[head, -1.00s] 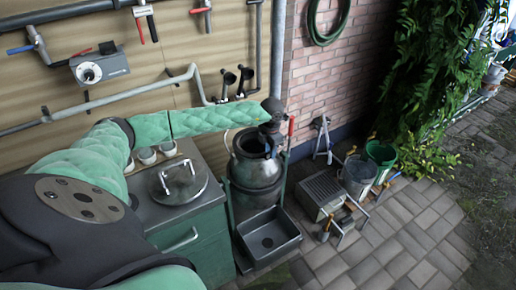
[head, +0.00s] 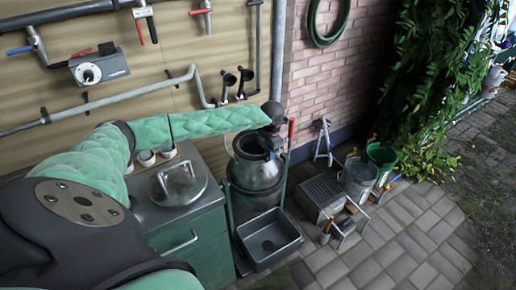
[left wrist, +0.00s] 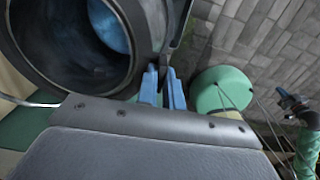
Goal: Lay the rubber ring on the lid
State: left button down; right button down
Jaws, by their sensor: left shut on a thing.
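The round metal lid (head: 180,198) with its bar handle lies on the green cabinet in the head view. The metal churn (head: 256,173) stands right of the cabinet. My left gripper (head: 272,142) is at the churn's mouth, its fingertips hard to make out there. In the left wrist view its blue fingers (left wrist: 163,88) are shut on a thin dark edge, which looks like the rubber ring (left wrist: 138,62) at the churn's mouth. Whether the ring is clear of the churn I cannot tell. My right gripper (left wrist: 288,100) seems to show small at the right; its jaws are unclear.
A dark square basin (head: 270,240) stands in front of the churn. A ridged box (head: 322,196), a grey bucket (head: 358,178) and a green bucket (head: 382,157) stand to the right. Pipes (head: 130,98) run along the wall behind. The paving at front right is clear.

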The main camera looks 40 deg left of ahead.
pick_arm(q)
jog(key=shift+r+p, duration=0.95)
jog(key=shift+r, duration=2.05)
